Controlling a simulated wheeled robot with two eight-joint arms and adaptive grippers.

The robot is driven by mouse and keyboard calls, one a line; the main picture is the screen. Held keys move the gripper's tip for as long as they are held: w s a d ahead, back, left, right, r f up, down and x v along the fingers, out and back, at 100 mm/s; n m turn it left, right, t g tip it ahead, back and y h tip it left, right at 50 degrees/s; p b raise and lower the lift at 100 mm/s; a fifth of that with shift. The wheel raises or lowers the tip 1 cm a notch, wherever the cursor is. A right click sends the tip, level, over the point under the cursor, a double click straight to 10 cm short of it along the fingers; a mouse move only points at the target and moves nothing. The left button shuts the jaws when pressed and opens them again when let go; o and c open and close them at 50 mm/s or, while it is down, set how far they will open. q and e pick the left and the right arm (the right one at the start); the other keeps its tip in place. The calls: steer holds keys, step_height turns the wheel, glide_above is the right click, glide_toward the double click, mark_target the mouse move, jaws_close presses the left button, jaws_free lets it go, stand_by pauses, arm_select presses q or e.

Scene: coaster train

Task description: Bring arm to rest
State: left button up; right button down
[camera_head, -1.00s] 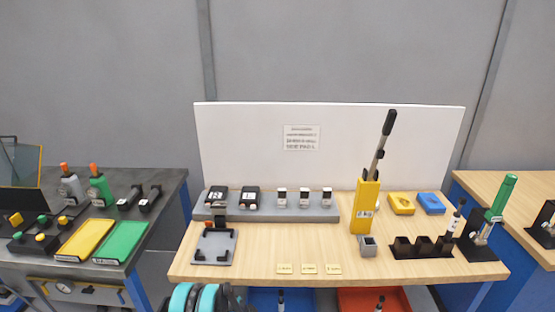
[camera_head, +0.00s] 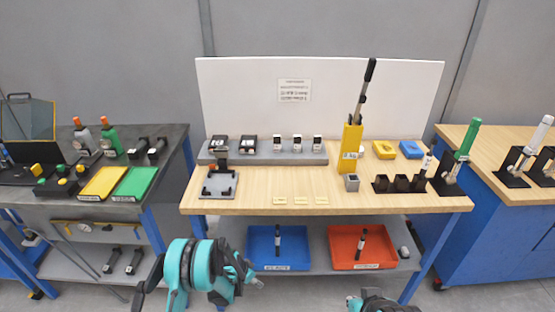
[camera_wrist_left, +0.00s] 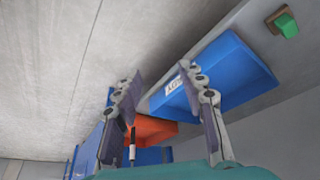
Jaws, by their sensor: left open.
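My left arm (camera_head: 190,268), with teal joints, comes in at the bottom left of the head view. Its left gripper (camera_head: 246,272) is in front of the bench, in front of the lower shelf. In the left wrist view the left gripper (camera_wrist_left: 159,76) shows two fingers spread apart with nothing between them. Only a small teal and dark part of my right arm (camera_head: 378,303) shows at the bottom edge of the head view. I cannot make out a right gripper there.
The lower shelf holds a blue tray (camera_head: 262,262) and a red tray (camera_head: 344,262), each with a dark marker-like item. The wooden bench (camera_head: 390,204) above carries fixtures. A dark side table (camera_head: 60,203) stands left, a blue cabinet (camera_head: 480,240) right. Floor shows in front.

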arm_select(q)
steer(key=s+a+r+n+t+y, duration=0.1)
steer(key=s+r, duration=0.1)
steer(key=r, duration=0.8)
steer(key=s+a+r+n, duration=0.2)
steer(key=s+r, duration=0.1)
steer(key=r, duration=0.7)
steer(key=s+a+r+n+t+y, duration=0.1)
steer(key=s+r, duration=0.1)
steer(key=r, duration=0.8)
steer(key=s+a+r+n, duration=0.1)
steer(key=s+r, duration=0.2)
steer(key=s, duration=0.4)
steer(key=s+a+r+n+t, duration=0.1)
steer(key=s+a+r+n, duration=0.1)
steer(key=s, duration=0.6)
steer(key=s+a+r+n+t+y, duration=0.1)
steer(key=s+r, duration=0.3)
steer(key=s, duration=0.3)
steer(key=shift+s+a+r+n, duration=0.15)
steer(key=shift+s+n, duration=0.05)
steer(key=shift+n, duration=0.1)
